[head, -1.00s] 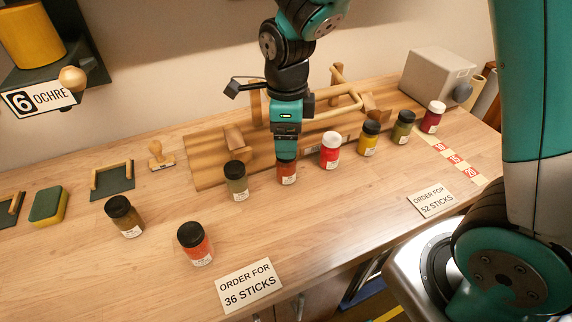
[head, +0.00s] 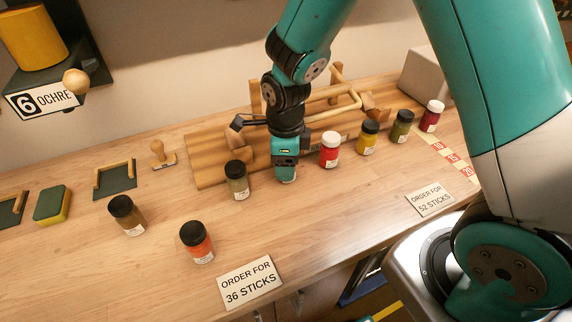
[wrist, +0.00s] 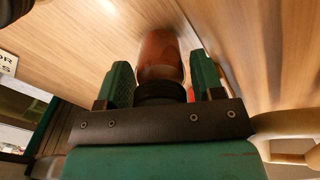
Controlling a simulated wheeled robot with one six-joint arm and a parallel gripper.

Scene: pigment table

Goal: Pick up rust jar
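The rust jar (wrist: 160,52) is a reddish-brown jar with a black lid, standing on the wooden table. In the head view it is almost fully hidden by my gripper (head: 287,174), which points straight down over it. In the wrist view the jar's lid and upper body lie between the two green fingers of my gripper (wrist: 161,66). The fingers are open, one on each side of the jar. A narrow gap shows between the lid and the right finger.
An olive jar (head: 238,184) stands just left of my gripper and a red jar (head: 330,153) to its right. A yellow jar (head: 368,141) is farther right. An orange jar (head: 197,244) is nearer the front. A wooden rack (head: 205,165) lies behind.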

